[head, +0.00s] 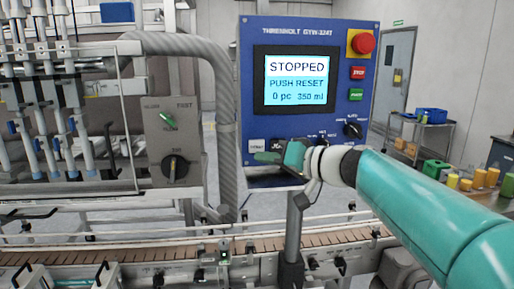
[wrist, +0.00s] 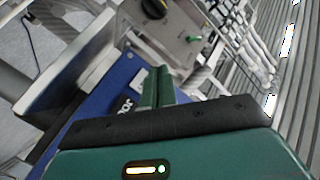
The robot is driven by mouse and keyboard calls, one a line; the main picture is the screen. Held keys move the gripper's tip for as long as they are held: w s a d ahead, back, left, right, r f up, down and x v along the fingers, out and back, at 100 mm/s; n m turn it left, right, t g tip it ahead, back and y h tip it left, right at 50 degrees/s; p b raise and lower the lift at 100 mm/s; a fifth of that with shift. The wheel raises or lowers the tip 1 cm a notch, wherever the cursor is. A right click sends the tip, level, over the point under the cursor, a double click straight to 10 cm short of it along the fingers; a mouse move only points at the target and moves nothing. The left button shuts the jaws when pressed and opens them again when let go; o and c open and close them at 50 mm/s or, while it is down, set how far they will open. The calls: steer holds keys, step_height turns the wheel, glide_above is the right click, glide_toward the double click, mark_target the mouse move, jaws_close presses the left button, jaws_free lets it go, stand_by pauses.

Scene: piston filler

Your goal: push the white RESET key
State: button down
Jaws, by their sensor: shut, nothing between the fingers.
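The white RESET key (head: 256,145) is at the lower left of the blue control panel (head: 246,100), below the screen. My gripper (head: 260,157) is shut and empty. Its green fingertips point left, just below the RESET key in the head view; I cannot tell whether they touch the panel. In the wrist view the shut fingers (wrist: 157,87) lie over the edge of the blue panel (wrist: 110,85). The dark JOG key (wrist: 124,105) shows beside them there, and I cannot make out the RESET key in that view.
The screen (head: 297,80) reads STOPPED, PUSH RESET. A red emergency button (head: 363,43), a red STOP key (head: 358,73), a green START key (head: 356,95) and a black knob (head: 352,130) sit on the right.

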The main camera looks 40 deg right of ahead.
mark_target(250, 148)
steer(key=shift+w+d, duration=0.6)
steer(key=shift+w, duration=0.25)
steer(key=shift+w+d, duration=0.6)
steer(key=shift+w, duration=0.25)
steer(key=shift+w, duration=0.1)
stand_by(0.7)
steer(key=shift+w+d, duration=0.2)
steer(key=shift+w, duration=0.05)
steer(key=shift+w+d, duration=0.25)
steer(key=shift+w, duration=0.05)
stand_by(0.8)
steer(key=shift+s, duration=0.1)
steer(key=shift+s+a, duration=0.45)
steer(key=shift+s, duration=0.1)
steer(key=s+a, duration=0.1)
steer(key=s, duration=0.1)
steer(key=s+a, duration=0.2)
stand_by(0.6)
